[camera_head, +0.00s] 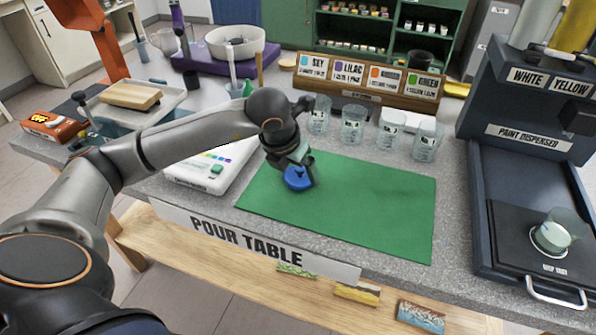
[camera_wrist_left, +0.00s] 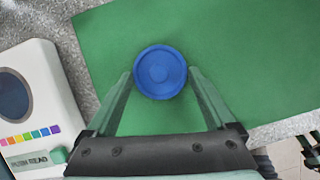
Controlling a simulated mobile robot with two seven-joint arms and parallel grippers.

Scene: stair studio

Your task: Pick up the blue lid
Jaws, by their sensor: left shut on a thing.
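The blue lid (camera_head: 297,178) is a round disc on the left part of the green mat (camera_head: 390,205). My left gripper (camera_head: 300,166) reaches down over the lid from the left and is shut on it. In the left wrist view the lid (camera_wrist_left: 160,72) sits between the two fingertips, with a finger against each side. I cannot tell whether the lid touches the mat or is slightly above it.
A white device (camera_head: 212,165) with coloured squares stands left of the mat. Several clear cups (camera_head: 352,125) stand behind it, before a rack of colour cards (camera_head: 370,78). A dark paint dispenser (camera_head: 540,150) with a cup stands right. The mat's right part is clear.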

